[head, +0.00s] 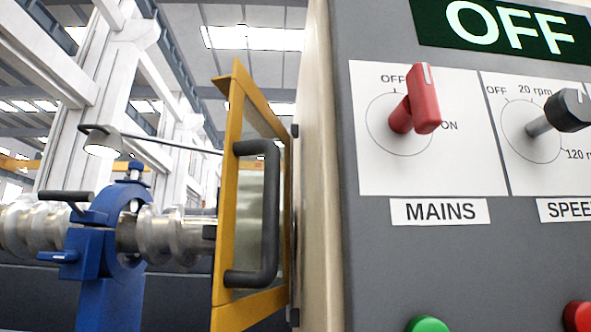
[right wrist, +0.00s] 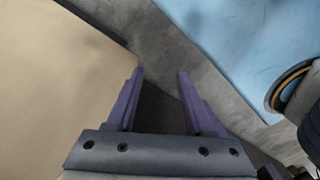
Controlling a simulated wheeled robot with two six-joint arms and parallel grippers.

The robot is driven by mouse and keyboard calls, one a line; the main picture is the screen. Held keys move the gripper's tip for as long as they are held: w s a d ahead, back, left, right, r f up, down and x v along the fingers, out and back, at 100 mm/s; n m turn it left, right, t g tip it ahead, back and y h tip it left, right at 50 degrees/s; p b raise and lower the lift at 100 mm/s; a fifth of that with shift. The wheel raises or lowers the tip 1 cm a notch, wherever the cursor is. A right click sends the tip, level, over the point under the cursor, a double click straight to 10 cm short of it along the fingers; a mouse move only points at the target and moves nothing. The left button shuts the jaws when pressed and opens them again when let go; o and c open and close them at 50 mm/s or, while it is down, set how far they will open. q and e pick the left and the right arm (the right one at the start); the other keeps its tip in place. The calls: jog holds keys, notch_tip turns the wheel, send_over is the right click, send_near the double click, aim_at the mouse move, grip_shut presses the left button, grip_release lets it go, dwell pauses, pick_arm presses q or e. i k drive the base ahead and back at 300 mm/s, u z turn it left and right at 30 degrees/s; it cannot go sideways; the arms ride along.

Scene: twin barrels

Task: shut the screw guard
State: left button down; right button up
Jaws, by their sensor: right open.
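The screw guard (head: 232,190) is a yellow-framed panel with a clear window and a dark grey handle (head: 270,215). In the head view it stands swung out on hinges at the edge of the beige machine housing (head: 317,170). The metal screw (head: 165,235) lies to its left, uncovered, in a blue clamp stand (head: 105,245). My right gripper (right wrist: 160,75) shows only in the right wrist view. Its purple fingers are apart with nothing between them. My left gripper is not in view.
The grey control panel fills the right of the head view, with a red MAINS knob (head: 422,98), a black speed knob (head: 568,110), a green button (head: 427,324) and a red button (head: 579,316). A lamp (head: 103,143) hangs over the screw.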

aim_at(245, 98)
jog(key=z, duration=1.9)
jog(key=k, duration=0.8)
jog(key=u, duration=1.4)
